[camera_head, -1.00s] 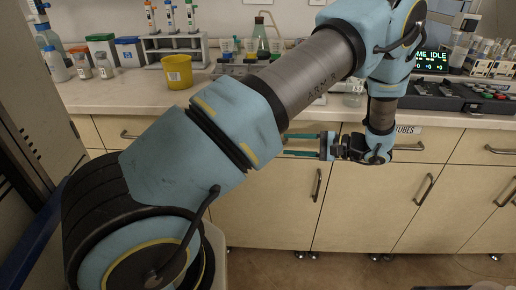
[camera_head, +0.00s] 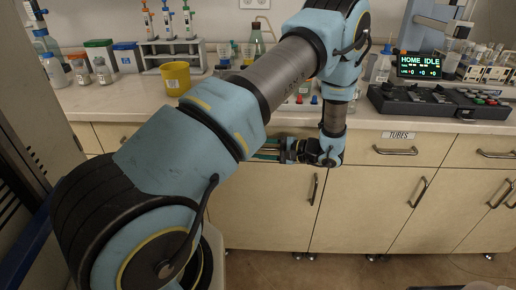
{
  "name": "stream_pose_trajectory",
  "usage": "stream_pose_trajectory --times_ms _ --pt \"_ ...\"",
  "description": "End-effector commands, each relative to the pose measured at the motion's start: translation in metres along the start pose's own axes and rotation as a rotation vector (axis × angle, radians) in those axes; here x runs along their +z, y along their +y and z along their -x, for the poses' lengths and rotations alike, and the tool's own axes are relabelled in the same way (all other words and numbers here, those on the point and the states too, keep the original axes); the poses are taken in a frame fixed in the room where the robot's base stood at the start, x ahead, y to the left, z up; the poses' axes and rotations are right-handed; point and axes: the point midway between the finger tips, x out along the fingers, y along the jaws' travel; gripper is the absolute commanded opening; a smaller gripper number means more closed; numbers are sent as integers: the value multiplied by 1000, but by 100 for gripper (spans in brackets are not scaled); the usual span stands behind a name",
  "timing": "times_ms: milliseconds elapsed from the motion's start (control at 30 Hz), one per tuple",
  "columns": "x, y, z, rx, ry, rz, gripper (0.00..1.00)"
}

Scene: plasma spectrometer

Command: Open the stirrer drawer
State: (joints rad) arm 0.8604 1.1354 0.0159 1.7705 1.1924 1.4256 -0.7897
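The row of drawers under the counter shows in the head view. The drawer labelled TUBES (camera_head: 398,134) is shut, right of my wrist. The middle drawer front (camera_head: 300,131) is partly hidden behind my arm and gripper, and I see neither label nor handle on it. No label reading stirrer shows anywhere. My gripper (camera_head: 262,150) points left in front of this middle drawer. Its two teal fingers are apart, one above the other, with their tips partly hidden by my forearm. I see nothing between them. I cannot tell whether they touch the drawer.
The counter (camera_head: 225,105) carries a yellow cup (camera_head: 175,78), a pipette rack (camera_head: 172,54), bottles and a control panel (camera_head: 440,101) below a HOME IDLE display (camera_head: 419,65). Cupboard doors with upright handles (camera_head: 314,190) lie below the drawers. A dark cabinet stands at left.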

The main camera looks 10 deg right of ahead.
Motion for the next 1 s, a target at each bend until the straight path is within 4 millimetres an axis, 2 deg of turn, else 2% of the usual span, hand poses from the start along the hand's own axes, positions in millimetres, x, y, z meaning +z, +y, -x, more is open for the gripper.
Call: stream_pose_trajectory --times_ms 100,500,1000 --pt "0 0 0 0 0 0 43" --pt "0 0 0 0 0 0 0" --pt "0 -1 0 -1 0 1 0"
